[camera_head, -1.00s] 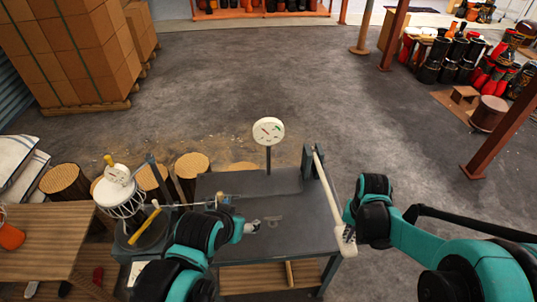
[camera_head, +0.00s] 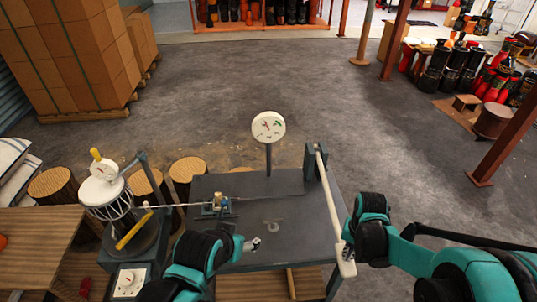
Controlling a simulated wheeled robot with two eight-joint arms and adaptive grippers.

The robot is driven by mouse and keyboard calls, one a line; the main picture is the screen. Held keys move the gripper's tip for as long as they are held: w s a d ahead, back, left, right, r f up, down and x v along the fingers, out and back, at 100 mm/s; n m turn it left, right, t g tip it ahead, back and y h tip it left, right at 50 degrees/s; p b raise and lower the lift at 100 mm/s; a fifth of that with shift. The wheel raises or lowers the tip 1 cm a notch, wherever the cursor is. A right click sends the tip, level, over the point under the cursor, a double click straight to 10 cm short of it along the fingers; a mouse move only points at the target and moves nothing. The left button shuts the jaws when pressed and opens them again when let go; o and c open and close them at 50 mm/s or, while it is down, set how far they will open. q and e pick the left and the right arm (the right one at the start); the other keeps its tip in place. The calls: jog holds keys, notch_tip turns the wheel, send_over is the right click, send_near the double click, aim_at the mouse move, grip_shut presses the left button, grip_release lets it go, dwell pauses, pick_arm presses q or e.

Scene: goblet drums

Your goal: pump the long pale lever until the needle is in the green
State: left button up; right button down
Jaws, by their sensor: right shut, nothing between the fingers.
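The long pale lever (camera_head: 329,193) runs from a dark upright post (camera_head: 312,170) at the table's right side toward me, ending in a pale block. My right gripper (camera_head: 346,249) is at the lever's near end, beside or against it. It is shut with nothing between its fingers; I cannot tell whether it touches the lever. A round white gauge (camera_head: 268,127) stands on a stalk at the table's back, with red and green marks; its needle is too small to read surely. My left gripper (camera_head: 252,244) is over the table's front left, away from the lever; its finger gap is unclear.
The dark worktable (camera_head: 285,235) has clear space in its middle. At left, a drum in a frame (camera_head: 112,205) has a small dial and a yellow handle (camera_head: 134,229). A thin rod leads to a small fitting (camera_head: 217,204). Log drums (camera_head: 187,170) stand behind.

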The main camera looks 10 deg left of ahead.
notch_tip(320, 180, down, 3)
jog(key=shift+r+b, duration=0.15)
jog(key=shift+b, duration=0.7)
notch_tip(320, 180, up, 19)
jog(key=s+p, duration=0.1)
jog(key=p, duration=1.3)
jog(key=shift+d+f, duration=0.2)
jog(key=shift+f, duration=0.1)
jog(key=f+b, duration=0.5)
jog(key=f, duration=0.1)
jog(key=f+b, duration=0.5)
jog(key=f, duration=0.1)
jog(key=f+b, duration=0.6)
jog(key=shift+w+a+f, duration=0.15)
jog(key=shift+w+f, duration=0.15)
jog(key=shift+w, duration=0.1)
notch_tip(320, 180, up, 19)
jog(key=s+p, duration=0.1)
jog(key=p, duration=1.3)
jog(key=shift+d+p, duration=0.2)
jog(key=shift+p, duration=0.2)
